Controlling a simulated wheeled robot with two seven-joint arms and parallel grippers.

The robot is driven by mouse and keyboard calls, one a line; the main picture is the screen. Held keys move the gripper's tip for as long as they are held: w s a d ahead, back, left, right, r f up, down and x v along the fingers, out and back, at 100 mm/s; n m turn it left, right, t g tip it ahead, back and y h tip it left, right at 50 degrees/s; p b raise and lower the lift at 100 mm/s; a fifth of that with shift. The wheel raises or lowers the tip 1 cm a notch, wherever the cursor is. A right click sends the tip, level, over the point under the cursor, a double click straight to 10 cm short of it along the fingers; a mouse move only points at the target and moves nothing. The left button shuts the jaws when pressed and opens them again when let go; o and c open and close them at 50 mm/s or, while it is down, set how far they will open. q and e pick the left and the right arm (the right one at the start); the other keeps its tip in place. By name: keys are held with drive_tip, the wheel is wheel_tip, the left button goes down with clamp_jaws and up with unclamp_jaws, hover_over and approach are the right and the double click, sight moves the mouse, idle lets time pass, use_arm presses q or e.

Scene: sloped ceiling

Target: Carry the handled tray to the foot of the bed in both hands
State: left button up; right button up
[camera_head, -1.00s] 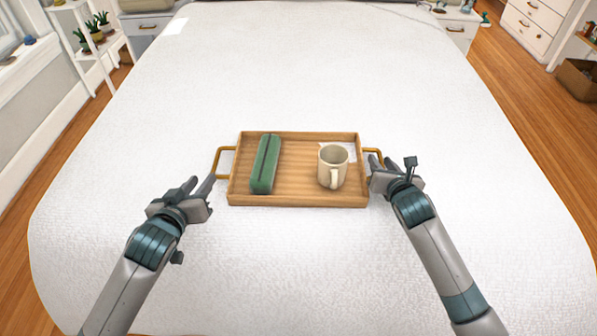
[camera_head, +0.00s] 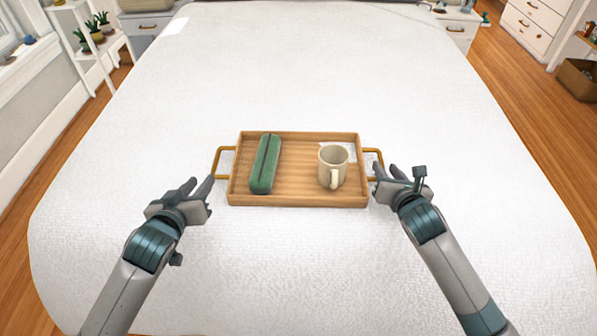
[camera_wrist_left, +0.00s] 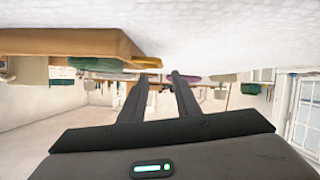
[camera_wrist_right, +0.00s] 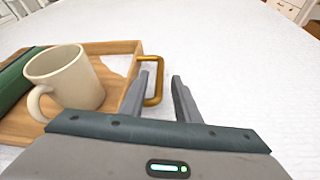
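A wooden tray (camera_head: 300,198) with brass handles lies flat on the white bed. A green case (camera_head: 265,165) lies on its left part and a cream mug (camera_head: 333,167) stands on its right part. My left gripper (camera_head: 203,180) is open and empty, just in front of the left handle (camera_head: 219,163). That handle also shows in the left wrist view (camera_wrist_left: 147,63), beyond the fingertips. My right gripper (camera_head: 385,169) is open at the right handle (camera_head: 379,155). In the right wrist view, the handle's outer bar (camera_wrist_right: 158,85) appears between the fingers; contact cannot be told.
The bedspread (camera_head: 300,80) is clear around the tray. A plant shelf (camera_head: 100,45) stands at the far left, with a nightstand (camera_head: 148,28) beside the bed head. White drawers (camera_head: 530,25) and a brown box (camera_head: 580,78) are at the far right.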

drive_tip(key=v, duration=0.7)
drive_tip(key=shift+s, duration=0.1)
use_arm(q)
drive_tip(key=shift+s+f, duration=0.1)
idle(0.4)
